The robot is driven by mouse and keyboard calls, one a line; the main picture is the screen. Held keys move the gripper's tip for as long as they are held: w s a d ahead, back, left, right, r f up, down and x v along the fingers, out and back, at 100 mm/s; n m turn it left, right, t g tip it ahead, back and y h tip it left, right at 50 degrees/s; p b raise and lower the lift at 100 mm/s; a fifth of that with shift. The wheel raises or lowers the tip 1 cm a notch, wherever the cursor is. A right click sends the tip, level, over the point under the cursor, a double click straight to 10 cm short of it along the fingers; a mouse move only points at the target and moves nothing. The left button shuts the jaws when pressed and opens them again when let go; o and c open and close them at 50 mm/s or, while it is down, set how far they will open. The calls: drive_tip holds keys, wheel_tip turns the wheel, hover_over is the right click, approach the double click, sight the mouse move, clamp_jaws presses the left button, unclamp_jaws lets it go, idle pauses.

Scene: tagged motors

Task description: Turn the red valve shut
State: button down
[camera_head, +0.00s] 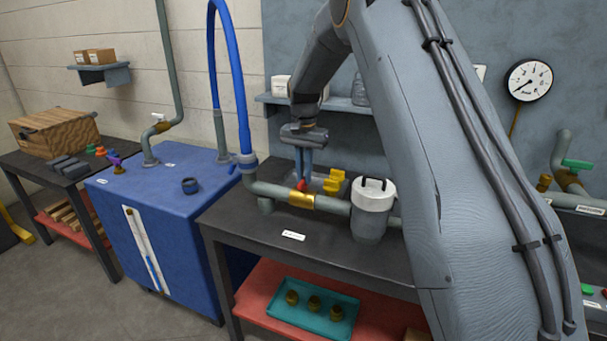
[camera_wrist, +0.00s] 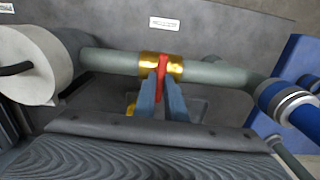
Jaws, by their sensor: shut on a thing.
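The red valve handle (camera_head: 301,186) sits on a brass valve body (camera_head: 301,200) in a grey-green pipe on the dark workbench. My gripper (camera_head: 303,178) reaches down to it from above, with its blue fingers on either side of the handle. In the wrist view the red handle (camera_wrist: 161,80) stands between the two fingertips (camera_wrist: 161,84), in front of the brass body (camera_wrist: 148,65). The gripper is shut on the handle. Part of the handle is hidden by the fingers. The handle appears to lie across the pipe in the wrist view.
A white-topped filter canister (camera_head: 373,200) stands right of the valve. A yellow part (camera_head: 335,182) is close behind the pipe. A blue hose (camera_head: 236,90) joins the pipe at left, above a blue tank (camera_head: 195,215). A pressure gauge (camera_head: 529,80) hangs at right.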

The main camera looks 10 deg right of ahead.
drive_tip(key=c, duration=1.8)
unclamp_jaws()
drive_tip(key=shift+w+r, duration=0.15)
drive_tip(key=shift+r, duration=0.05)
drive_tip(key=shift+f, duration=0.1)
wheel_tip(320, 180, up, 8)
drive_tip(key=shift+f+b, duration=0.1)
drive_tip(key=shift+b, duration=0.95)
drive_tip(key=s+f+n, duration=0.2)
drive_tip(key=s+f, duration=0.1)
drive_tip(key=s, duration=0.9)
drive_tip(key=s+f+n, duration=0.3)
drive_tip(key=s+f, duration=0.1)
drive_tip(key=s, duration=0.8)
drive_tip(key=s+f+n, duration=0.2)
drive_tip(key=s+f, duration=0.2)
drive_tip(key=s, duration=0.8)
drive_tip(key=shift+a+f+t, duration=0.1)
drive_tip(key=shift+f+t, duration=0.15)
drive_tip(key=shift+t, duration=0.15)
